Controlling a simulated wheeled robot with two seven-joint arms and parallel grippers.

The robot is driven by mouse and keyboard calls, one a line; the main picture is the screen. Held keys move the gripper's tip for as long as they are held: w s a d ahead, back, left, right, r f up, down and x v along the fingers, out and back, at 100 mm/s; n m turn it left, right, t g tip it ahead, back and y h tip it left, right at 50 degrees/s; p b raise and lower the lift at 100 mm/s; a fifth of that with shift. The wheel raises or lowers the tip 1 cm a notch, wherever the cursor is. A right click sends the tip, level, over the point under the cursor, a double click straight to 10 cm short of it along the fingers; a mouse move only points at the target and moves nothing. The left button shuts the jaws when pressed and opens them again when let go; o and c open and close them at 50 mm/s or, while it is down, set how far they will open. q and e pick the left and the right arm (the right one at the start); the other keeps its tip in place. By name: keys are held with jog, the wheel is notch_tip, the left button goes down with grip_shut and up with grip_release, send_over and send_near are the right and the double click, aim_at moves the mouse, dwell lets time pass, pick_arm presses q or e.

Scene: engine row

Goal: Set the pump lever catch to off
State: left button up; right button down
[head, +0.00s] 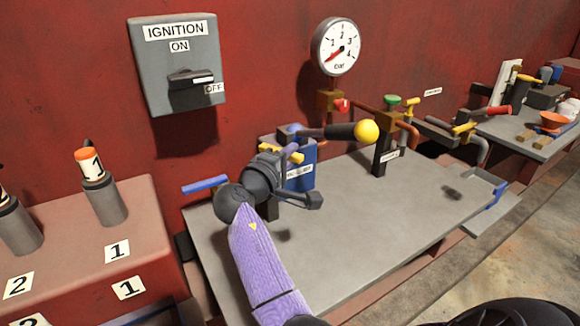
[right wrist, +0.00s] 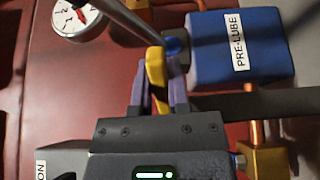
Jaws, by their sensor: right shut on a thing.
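The blue pump box (head: 301,177) stands at the back left of the grey bench, and its PRE-LUBE label shows in the right wrist view (right wrist: 239,45). A dark pump lever with a yellow ball knob (head: 367,131) extends right above it. The yellow catch (head: 296,157) is by the top of the pump, partly hidden by my gripper. My right gripper (head: 292,151) is at the pump. In the right wrist view its purple fingers (right wrist: 160,88) are shut on the yellow catch (right wrist: 155,64). The catch's setting cannot be read. My left gripper is not in view.
A grey ignition box (head: 176,75) hangs on the red wall, left of a round gauge (head: 338,46). A valve post with a green knob (head: 391,101) stands right of the pump. The front of the grey bench (head: 350,240) is clear.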

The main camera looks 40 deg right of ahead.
pick_arm(q)
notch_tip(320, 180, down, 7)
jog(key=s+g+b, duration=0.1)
jog(key=b, duration=0.5)
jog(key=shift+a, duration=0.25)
pick_arm(e)
jog(key=shift+a+m+g, duration=0.45)
jog(key=shift+m+g, duration=0.5)
jog(key=shift+g, duration=0.55)
jog(key=shift+a+m+g, duration=0.5)
jog(key=shift+m+g, duration=0.5)
jog(key=shift+g, duration=0.5)
jog(key=shift+a+m+g, duration=0.45)
jog(key=shift+m+g, duration=0.5)
jog(key=shift+g, duration=0.55)
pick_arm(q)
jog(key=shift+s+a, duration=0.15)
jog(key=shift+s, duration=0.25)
pick_arm(e)
jog(key=c, duration=0.6)
grip_release()
pick_arm(q)
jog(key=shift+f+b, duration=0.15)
jog(key=shift+b, duration=0.2)
pick_arm(e)
jog(key=v, duration=1)
jog(key=shift+s+f, duration=0.1)
